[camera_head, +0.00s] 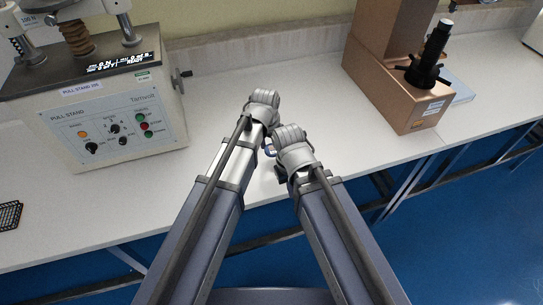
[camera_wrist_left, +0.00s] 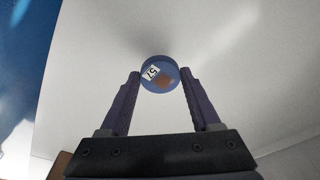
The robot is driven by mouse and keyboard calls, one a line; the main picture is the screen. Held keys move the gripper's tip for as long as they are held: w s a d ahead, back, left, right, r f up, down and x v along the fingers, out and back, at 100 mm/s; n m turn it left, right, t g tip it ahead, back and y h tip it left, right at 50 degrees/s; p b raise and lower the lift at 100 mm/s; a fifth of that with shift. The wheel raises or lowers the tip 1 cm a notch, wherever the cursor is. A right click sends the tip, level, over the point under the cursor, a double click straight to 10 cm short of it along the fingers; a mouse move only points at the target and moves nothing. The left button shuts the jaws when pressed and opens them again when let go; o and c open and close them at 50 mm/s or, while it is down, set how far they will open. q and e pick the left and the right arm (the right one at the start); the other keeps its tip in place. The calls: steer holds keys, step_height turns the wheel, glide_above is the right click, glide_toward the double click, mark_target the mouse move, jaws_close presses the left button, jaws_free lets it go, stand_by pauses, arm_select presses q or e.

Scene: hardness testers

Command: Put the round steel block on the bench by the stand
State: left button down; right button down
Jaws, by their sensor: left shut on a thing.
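The round steel block (camera_wrist_left: 159,74) shows in the left wrist view as a small bluish disc with a white number label and a brownish patch. My left gripper (camera_wrist_left: 160,79) is shut on it, one finger on each side. White bench surface (camera_head: 235,55) lies behind the block; I cannot tell whether they touch. In the head view my left wrist is over the middle of the bench, with its fingers and the block mostly hidden. My right wrist is close beside it, lower right; its fingers cannot be made out. The pull stand (camera_head: 115,110) stands on the bench at left.
A copper-coloured tester (camera_head: 395,85) with a black post stands on the bench at right. A small dark rack (camera_head: 9,215) lies at the left front edge. Bare bench lies between pull stand and tester. Blue floor (camera_head: 470,235) shows beyond the front edge.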

mark_target(271, 151)
arm_select(q)
steer(key=shift+f+b, duration=1.75)
steer(key=shift+f, duration=0.1)
steer(key=shift+f, duration=0.15)
steer(key=shift+c, duration=0.5)
jaws_free()
steer(key=shift+r, duration=0.2)
step_height(271, 151, up, 12)
steer(key=s+p, duration=0.1)
steer(key=p, duration=1.1)
steer(key=shift+s+a, duration=0.3)
steer(key=shift+a, duration=0.15)
steer(key=shift+f, duration=0.1)
